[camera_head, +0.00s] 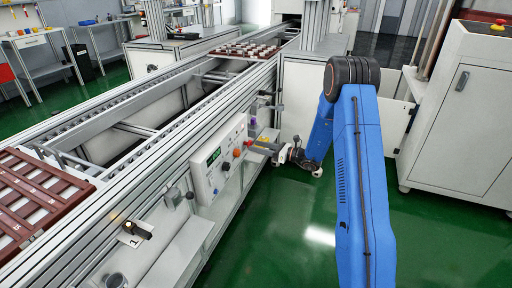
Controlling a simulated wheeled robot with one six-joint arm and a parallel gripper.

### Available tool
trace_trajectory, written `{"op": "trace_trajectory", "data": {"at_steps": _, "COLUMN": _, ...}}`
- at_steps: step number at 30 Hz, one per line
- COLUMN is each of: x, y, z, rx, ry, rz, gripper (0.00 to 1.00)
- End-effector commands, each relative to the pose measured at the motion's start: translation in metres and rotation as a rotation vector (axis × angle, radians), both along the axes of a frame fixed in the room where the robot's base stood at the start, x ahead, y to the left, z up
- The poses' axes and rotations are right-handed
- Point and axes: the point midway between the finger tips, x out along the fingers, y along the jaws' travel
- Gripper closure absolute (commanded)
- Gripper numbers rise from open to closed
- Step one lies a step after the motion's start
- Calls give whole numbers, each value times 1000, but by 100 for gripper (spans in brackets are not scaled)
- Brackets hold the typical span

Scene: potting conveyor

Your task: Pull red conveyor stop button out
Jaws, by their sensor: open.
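A white control panel (220,160) with a green display is fixed to the near side of the conveyor (170,125). Several small knobs and buttons sit on it. An orange-red button (237,153) is on its right part; the panel's controls are too small to tell for sure which is the stop button, or whether it is pushed in. My gripper (256,147) is open at the panel's right end, reaching in from the right. Its fingertips are close to the panel's right-hand controls; contact cannot be made out.
Brown trays lie on the conveyor, one at near left (40,190) and one farther back (245,50). A lever (173,197) and a sensor bracket (134,230) stick out left of the panel. A white cabinet (462,110) stands right.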

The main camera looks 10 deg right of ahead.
Motion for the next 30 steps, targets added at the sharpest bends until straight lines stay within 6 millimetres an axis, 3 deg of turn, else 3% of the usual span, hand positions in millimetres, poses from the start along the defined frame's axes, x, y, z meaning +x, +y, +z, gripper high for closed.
{"op": "trace_trajectory", "data": {"at_steps": 19, "x": -73, "y": -103, "z": 0, "rx": 1, "ry": -1, "rz": -4, "gripper": 49}}
{"op": "trace_trajectory", "data": {"at_steps": 30, "x": -93, "y": -129, "z": 0, "rx": 1, "ry": 0, "rz": -2, "gripper": 49}}
